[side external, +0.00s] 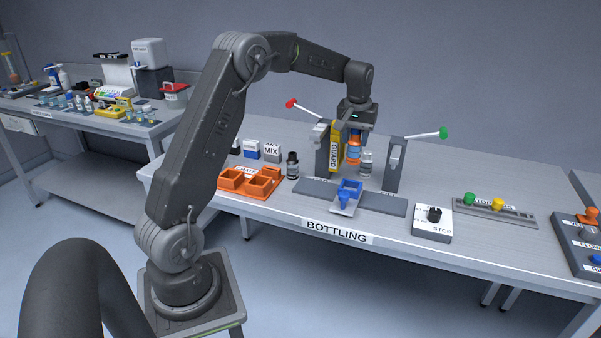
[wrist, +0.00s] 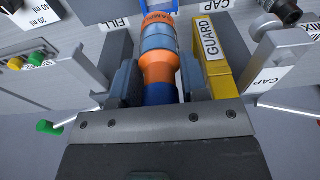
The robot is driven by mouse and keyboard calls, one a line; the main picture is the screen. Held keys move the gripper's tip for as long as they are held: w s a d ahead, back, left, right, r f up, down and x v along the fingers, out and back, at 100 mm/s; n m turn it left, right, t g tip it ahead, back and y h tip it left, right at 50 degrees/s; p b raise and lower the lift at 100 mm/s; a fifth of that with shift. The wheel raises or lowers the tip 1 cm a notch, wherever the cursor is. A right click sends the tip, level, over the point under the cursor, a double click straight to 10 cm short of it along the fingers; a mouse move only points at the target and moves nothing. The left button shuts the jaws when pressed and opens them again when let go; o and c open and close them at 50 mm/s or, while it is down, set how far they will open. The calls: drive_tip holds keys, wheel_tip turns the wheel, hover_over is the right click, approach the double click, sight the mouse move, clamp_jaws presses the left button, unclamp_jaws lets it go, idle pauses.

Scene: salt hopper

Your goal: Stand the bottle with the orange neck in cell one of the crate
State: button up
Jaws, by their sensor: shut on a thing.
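The bottle with the orange neck (wrist: 158,68) is between the fingers of my gripper (wrist: 156,86) in the wrist view. It has a blue part near my gripper, an orange neck, a grey-blue body and an orange label. In the side view my gripper (side external: 355,128) points down between the two grey posts, shut on this bottle (side external: 354,148). The bottle looks upright; I cannot tell whether its base touches anything. The orange crate (side external: 234,184) sits left of the posts, apart from the bottle. Its cells are open at the top, and it is out of the wrist view.
A yellow guard (side external: 338,146) stands close left of my gripper. A clear bottle (side external: 366,164) is close right. A dark bottle (side external: 292,166) stands between crate and posts. Levers with red (side external: 291,104) and green (side external: 443,133) knobs stick out. A blue chute (side external: 346,195) is in front.

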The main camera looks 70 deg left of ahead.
wheel_tip(320, 180, up, 11)
drive_tip(key=shift+f, duration=0.1)
drive_tip(key=shift+s+a+n, duration=0.4)
drive_tip(key=shift+s+a, duration=0.1)
drive_tip(key=shift+a, duration=0.05)
drive_tip(key=s+a+n+g, duration=0.1)
drive_tip(key=s+a+n, duration=0.5)
drive_tip(key=s+n, duration=0.45)
drive_tip(key=s+a+n+g, duration=0.1)
drive_tip(key=s+a+n, duration=0.6)
drive_tip(key=s, duration=0.6)
drive_tip(key=f, duration=2.2)
drive_tip(key=shift+w+d+f, duration=0.15)
drive_tip(key=shift+w, duration=0.2)
drive_tip(key=shift+f, duration=0.15)
drive_tip(key=o, duration=0.9)
drive_tip(key=shift+o, duration=0.2)
